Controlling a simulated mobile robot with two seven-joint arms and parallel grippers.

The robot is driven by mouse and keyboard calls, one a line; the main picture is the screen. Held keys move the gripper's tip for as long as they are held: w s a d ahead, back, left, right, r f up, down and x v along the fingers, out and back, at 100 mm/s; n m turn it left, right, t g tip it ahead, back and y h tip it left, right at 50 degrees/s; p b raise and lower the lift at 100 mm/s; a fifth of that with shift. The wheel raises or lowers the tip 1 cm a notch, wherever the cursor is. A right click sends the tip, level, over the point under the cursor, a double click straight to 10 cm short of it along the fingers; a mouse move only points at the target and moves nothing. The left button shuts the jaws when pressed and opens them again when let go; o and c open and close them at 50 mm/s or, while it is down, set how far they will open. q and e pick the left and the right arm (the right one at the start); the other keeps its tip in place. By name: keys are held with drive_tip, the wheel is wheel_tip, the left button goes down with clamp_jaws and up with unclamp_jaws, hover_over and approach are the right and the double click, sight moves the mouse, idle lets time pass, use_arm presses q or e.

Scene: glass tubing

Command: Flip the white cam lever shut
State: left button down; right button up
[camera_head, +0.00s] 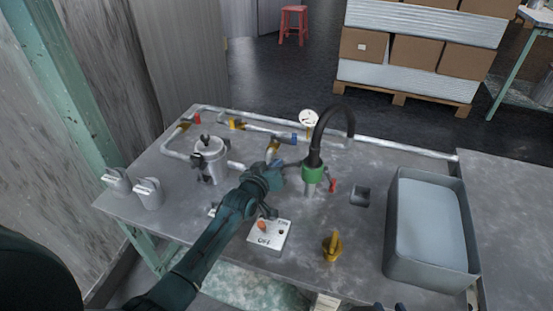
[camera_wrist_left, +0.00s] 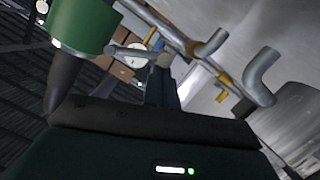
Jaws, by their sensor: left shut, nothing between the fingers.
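The green coupling (camera_head: 313,174) stands on the bench under a black hose and shows large at the upper left of the left wrist view (camera_wrist_left: 84,24). A pale lever (camera_wrist_left: 132,52), which looks like the white cam lever, sticks out sideways from it to a rounded end. In the head view I cannot make this lever out clearly behind my gripper. My left gripper (camera_head: 281,168) is shut and empty beside the coupling. Its fingers (camera_wrist_left: 160,85) are close to the lever's rounded end; I cannot tell whether they touch. Dark tips at the bottom edge may be my right gripper (camera_head: 389,307).
A red lever (camera_head: 332,185) is on the coupling's right side. A switch box (camera_head: 268,238) marked OFF and a yellow handle (camera_head: 332,246) are in front. A metal pot (camera_head: 209,158) and pipes are behind left. A grey bin (camera_head: 397,262) is at right.

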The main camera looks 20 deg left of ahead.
use_arm(q)
drive_tip(key=shift+d+f+n+h+b, duration=0.1)
drive_tip(key=shift+f+n+h+b, duration=0.2)
drive_tip(key=shift+f+n+b, duration=0.5)
drive_tip(key=shift+r+p, duration=0.1)
drive_tip(key=shift+p, duration=0.2)
wheel_tip(320, 180, up, 10)
drive_tip(key=p, duration=0.2)
drive_tip(key=shift+s, duration=0.1)
idle(0.5)
